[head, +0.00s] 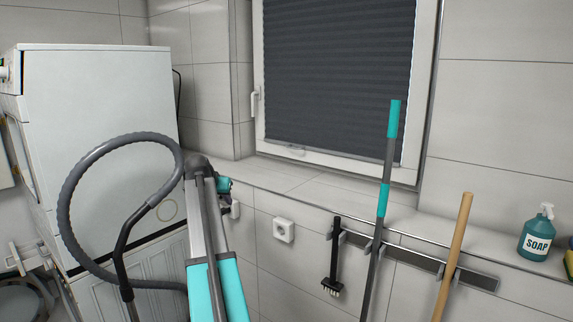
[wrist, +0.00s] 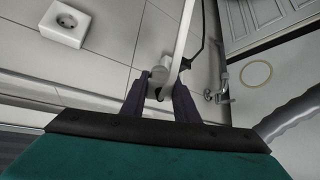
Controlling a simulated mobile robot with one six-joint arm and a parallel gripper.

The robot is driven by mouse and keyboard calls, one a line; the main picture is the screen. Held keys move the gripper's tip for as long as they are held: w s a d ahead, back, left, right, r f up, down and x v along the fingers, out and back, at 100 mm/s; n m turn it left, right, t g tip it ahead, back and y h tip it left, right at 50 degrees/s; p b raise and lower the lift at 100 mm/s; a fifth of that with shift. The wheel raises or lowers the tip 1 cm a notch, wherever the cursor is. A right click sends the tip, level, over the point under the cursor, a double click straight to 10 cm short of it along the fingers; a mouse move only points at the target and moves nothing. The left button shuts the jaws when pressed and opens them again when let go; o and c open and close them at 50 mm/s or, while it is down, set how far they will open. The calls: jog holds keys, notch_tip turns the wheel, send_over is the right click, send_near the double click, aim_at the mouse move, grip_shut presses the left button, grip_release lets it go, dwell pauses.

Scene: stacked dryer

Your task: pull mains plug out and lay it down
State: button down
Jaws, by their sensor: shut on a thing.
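My gripper (wrist: 160,82) is shut on the white mains plug (wrist: 163,70), with a dark finger on each side of it in the wrist view. In the head view my gripper (head: 226,203) is small and partly hidden behind a grey and teal tube. A small white piece (head: 235,209) shows at its fingertips, close to the wall. A dark cord (wrist: 203,42) runs near the plug. I cannot tell whether the plug's pins are in a socket. A white wall socket (head: 283,230) with nothing in it is to the right; it also shows in the wrist view (wrist: 65,22).
A grey hose (head: 72,190) loops at the left before the white stacked machines (head: 100,120). The teal tube (head: 216,288) stands in front. A rail (head: 405,258) holds a brush and poles. The window ledge (head: 300,185) has bare room; a soap bottle (head: 537,232) stands right.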

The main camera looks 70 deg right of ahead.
jog(key=s+d+r+m+g+h, duration=0.1)
jog(key=s+d+r+m+g, duration=0.2)
jog(key=s+d+r, duration=0.2)
jog(key=s+d+r+m+g+h, duration=0.1)
jog(key=s+d+r+m+g, duration=0.2)
jog(key=s+d+r, duration=0.3)
jog(key=s+d+m, duration=0.1)
jog(key=s+d, duration=0.4)
jog(key=s, duration=0.3)
jog(key=shift+d+r, duration=0.2)
jog(key=shift+d, duration=0.2)
jog(key=shift+f+b, duration=1.9)
jog(key=shift+f, duration=1.45)
